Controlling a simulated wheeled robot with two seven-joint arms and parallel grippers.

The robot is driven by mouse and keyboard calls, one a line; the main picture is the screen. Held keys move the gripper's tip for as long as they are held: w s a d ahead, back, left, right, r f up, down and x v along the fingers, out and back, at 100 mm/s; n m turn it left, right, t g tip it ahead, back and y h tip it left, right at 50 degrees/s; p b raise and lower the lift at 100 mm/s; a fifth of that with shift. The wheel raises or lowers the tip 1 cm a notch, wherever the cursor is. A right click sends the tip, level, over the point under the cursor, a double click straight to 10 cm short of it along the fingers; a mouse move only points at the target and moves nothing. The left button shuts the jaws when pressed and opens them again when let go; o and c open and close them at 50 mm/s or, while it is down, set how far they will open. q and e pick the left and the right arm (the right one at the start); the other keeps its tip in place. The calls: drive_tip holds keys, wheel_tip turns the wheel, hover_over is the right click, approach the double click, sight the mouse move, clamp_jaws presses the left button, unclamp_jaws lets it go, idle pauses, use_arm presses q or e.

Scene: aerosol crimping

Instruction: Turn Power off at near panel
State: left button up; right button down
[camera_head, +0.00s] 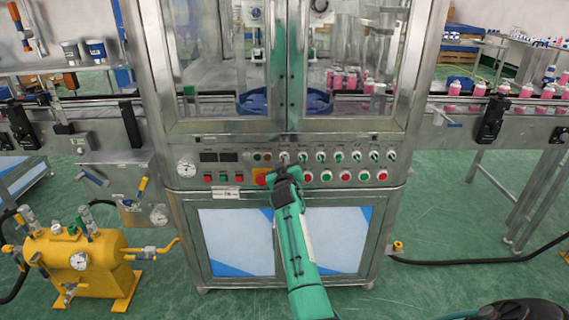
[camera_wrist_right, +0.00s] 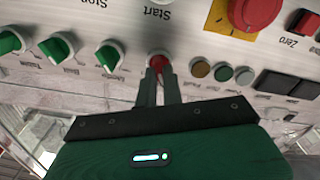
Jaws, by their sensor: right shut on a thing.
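The near panel (camera_head: 228,170) is the silver control strip across the front of the cabinet, with gauges, displays, knobs and buttons. My right gripper (camera_head: 285,172) reaches up to it from below, at its middle. In the right wrist view, which shows the panel upside down, the right gripper (camera_wrist_right: 157,74) is shut on a small red knob (camera_wrist_right: 157,60) on a light round base. The fingers hide part of the knob, and its label cannot be read. Several green knobs (camera_wrist_right: 58,46) stand in the same row. My left gripper is not in view.
A red emergency button on a yellow plate (camera_wrist_right: 255,12) sits close to the gripper. Small round buttons (camera_wrist_right: 222,74) are beside the held knob. Glass doors (camera_head: 345,60) stand above the panel. A yellow tank (camera_head: 78,262) stands at left, and a conveyor with pink bottles (camera_head: 500,98) runs right.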

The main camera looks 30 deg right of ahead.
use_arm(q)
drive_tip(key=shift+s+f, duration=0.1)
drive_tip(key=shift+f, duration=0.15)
use_arm(e)
drive_tip(key=shift+n, duration=0.8)
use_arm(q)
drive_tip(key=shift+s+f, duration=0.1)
use_arm(e)
drive_tip(key=c, duration=1.5)
unclamp_jaws()
drive_tip(key=shift+c, duration=0.2)
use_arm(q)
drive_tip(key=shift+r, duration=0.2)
use_arm(e)
drive_tip(key=shift+a, duration=0.1)
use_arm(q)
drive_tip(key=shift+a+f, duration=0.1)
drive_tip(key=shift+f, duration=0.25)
use_arm(e)
drive_tip(key=v, duration=1.3)
drive_tip(key=shift+s, duration=0.35)
